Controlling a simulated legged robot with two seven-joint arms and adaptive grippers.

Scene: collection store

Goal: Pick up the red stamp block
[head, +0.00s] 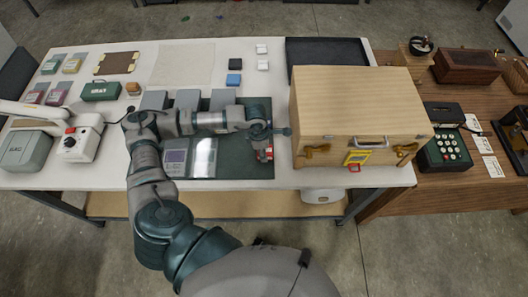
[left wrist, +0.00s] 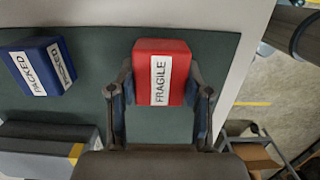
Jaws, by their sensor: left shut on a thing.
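The red stamp block (left wrist: 174,75) carries a white label reading FRAGILE and sits over the green mat (left wrist: 150,125) in the left wrist view. My left gripper (left wrist: 163,92) has one finger on each side of the block and is shut on it. I cannot tell whether the block still touches the mat. In the head view my left gripper (head: 265,142) is at the right end of the mat, and a small part of the red block shows below it. My right gripper is in neither view.
A blue block (left wrist: 42,68) labelled PACKED is left of the red block. A large wooden box (head: 345,105) with a handle stands close to the right of my left gripper. Grey blocks (head: 188,98) stand behind my forearm. The white table's front edge (head: 230,186) is near.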

